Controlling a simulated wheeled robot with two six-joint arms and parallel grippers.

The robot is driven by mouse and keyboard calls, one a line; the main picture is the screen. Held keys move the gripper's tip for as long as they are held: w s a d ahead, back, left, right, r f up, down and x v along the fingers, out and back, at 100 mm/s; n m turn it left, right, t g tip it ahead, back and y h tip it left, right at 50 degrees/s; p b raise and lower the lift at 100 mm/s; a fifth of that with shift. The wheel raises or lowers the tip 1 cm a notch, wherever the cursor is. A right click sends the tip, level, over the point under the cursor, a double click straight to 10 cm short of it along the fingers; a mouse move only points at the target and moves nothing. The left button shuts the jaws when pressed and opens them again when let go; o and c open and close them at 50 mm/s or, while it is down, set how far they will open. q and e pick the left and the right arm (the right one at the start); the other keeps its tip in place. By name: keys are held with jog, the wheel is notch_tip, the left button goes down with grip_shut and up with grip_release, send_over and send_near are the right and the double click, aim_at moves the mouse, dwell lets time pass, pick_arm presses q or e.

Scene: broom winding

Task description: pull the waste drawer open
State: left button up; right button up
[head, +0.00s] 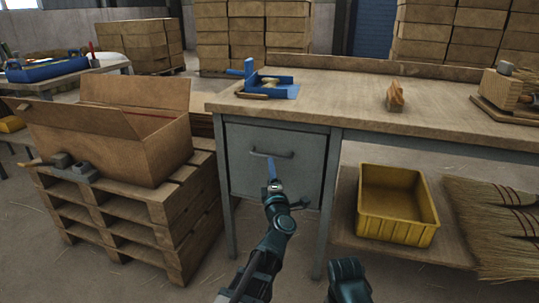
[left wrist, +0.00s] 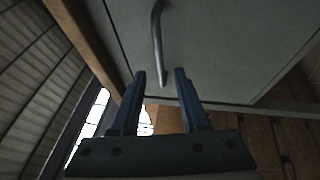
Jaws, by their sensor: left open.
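The waste drawer (head: 248,174) has a grey metal front and sits shut under the left end of the workbench. Its bar handle (head: 286,154) runs across the upper part of the front. My left gripper (head: 271,163) is in front of the drawer, its fingertips at or just below the handle. In the left wrist view the gripper (left wrist: 159,75) is open, and the handle (left wrist: 157,40) runs down toward the gap between the two blue fingers. One handle end shows between the fingertips. I cannot tell whether the fingers touch it.
The wooden workbench (head: 350,92) carries a blue tool (head: 283,80) above the drawer. A pallet stack (head: 135,225) with an open cardboard box (head: 150,140) stands to the left. A yellow bin (head: 395,233) and broom heads (head: 505,220) sit on the lower shelf at right.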

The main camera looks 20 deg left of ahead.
aim_at(269, 156)
pick_arm(q)
jog(key=p+x, duration=0.1)
jog(key=x, duration=0.6)
jog(key=shift+w, duration=0.1)
grip_shut()
dwell(1.3)
